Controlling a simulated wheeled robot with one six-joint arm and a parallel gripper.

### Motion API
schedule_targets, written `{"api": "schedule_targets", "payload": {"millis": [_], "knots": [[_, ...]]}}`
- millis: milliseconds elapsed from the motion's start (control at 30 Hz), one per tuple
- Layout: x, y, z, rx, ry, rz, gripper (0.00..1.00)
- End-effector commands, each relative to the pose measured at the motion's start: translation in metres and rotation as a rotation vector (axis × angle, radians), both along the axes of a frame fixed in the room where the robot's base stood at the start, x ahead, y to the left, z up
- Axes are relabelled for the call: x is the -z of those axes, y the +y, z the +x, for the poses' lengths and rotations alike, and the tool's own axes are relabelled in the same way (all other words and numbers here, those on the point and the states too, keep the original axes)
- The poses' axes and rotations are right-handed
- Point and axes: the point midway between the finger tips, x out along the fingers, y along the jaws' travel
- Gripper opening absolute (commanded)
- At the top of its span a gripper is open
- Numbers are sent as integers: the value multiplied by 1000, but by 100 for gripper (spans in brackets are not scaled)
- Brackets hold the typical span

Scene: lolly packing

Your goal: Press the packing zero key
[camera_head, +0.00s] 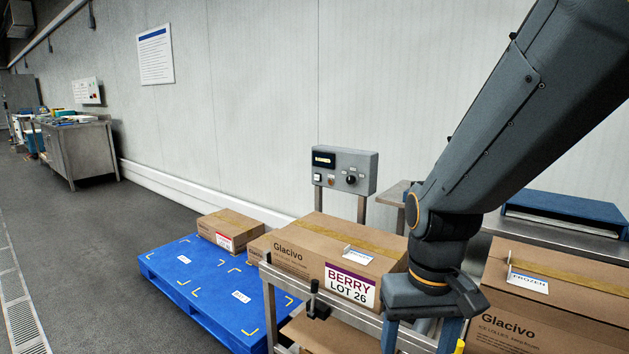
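A grey control panel (362,164) stands on two posts behind the Berry carton. It has a dark display (324,159) with small lit characters, a black round knob (351,179) and small buttons (331,181) along its lower left. Labels on them are too small to read, so I cannot tell which one is the packing zero key. My gripper (420,330) points down at the bottom, in front of and to the right of the panel and well apart from it. Its two fingers stand apart with nothing seen between them; their tips are at or below the picture's lower edge.
A Glacivo carton marked Berry Lot 26 (300,235) sits on a metal stand left of my gripper. Another carton (560,295) is close on the right. A blue pallet (190,283) with a small carton (229,222) lies left. Open floor (80,240) is farther left.

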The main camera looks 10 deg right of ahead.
Motion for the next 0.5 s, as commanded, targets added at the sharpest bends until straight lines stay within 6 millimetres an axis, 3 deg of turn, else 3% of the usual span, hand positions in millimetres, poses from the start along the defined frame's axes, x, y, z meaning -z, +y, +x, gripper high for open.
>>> {"api": "schedule_targets", "payload": {"millis": [67, 333, 500], "knots": [[0, 0, 0, 0, 0, 0, 48], [0, 0, 0, 0, 0, 0, 2], [0, 0, 0, 0, 0, 0, 0]]}}
